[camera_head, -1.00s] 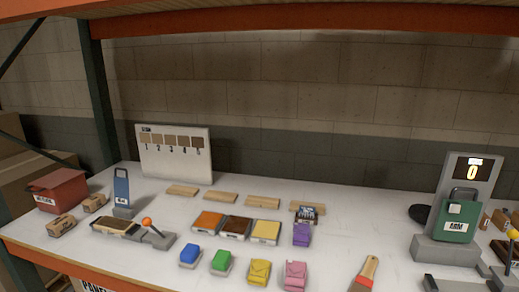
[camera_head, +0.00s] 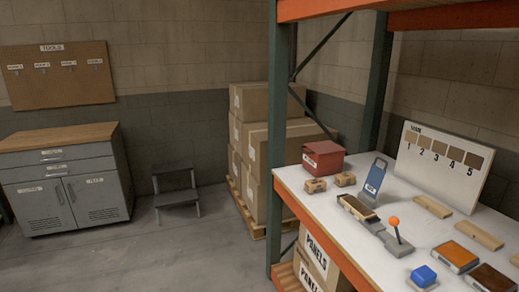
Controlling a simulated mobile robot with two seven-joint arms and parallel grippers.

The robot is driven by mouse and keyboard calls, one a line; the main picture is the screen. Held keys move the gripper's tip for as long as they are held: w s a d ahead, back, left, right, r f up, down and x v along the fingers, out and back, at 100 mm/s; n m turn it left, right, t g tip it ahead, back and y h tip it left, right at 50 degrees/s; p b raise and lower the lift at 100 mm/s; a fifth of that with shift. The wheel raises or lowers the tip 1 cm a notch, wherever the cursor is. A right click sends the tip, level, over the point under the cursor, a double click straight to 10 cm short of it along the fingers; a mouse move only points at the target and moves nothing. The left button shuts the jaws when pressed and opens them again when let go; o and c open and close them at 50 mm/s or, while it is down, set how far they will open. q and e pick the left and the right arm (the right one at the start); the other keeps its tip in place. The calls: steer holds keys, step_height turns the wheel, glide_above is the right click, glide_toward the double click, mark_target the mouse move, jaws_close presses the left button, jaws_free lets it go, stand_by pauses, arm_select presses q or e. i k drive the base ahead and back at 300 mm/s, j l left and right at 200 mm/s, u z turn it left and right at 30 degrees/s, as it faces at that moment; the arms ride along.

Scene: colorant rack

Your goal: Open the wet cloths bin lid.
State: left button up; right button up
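A red box with a dark red lid (camera_head: 323,158) stands at the left end of the white shelf top (camera_head: 310,200). Its lid looks shut. The white label on its front is too small to read surely, so I cannot confirm that it is the wet cloths bin. Neither of my grippers is in view.
Two small tan blocks (camera_head: 345,179) lie in front of the red box, with a blue upright piece (camera_head: 374,181) to the right. A green shelf post (camera_head: 281,130) rises left of it. Stacked cartons (camera_head: 282,150), a step stool (camera_head: 176,197) and a grey cabinet (camera_head: 75,190) stand left.

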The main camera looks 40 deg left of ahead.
mark_target(322, 148)
steer(key=u, duration=0.8)
steer(key=i+j, duration=0.55)
steer(key=j, duration=0.2)
steer(key=i+j+z, duration=0.1)
steer(key=i+j, duration=0.5)
steer(key=j, duration=0.2)
steer(key=i+j+z, duration=0.1)
steer(key=i+j, duration=0.15)
steer(key=j, duration=0.2)
steer(key=i+j, duration=0.25)
steer(key=j, duration=0.15)
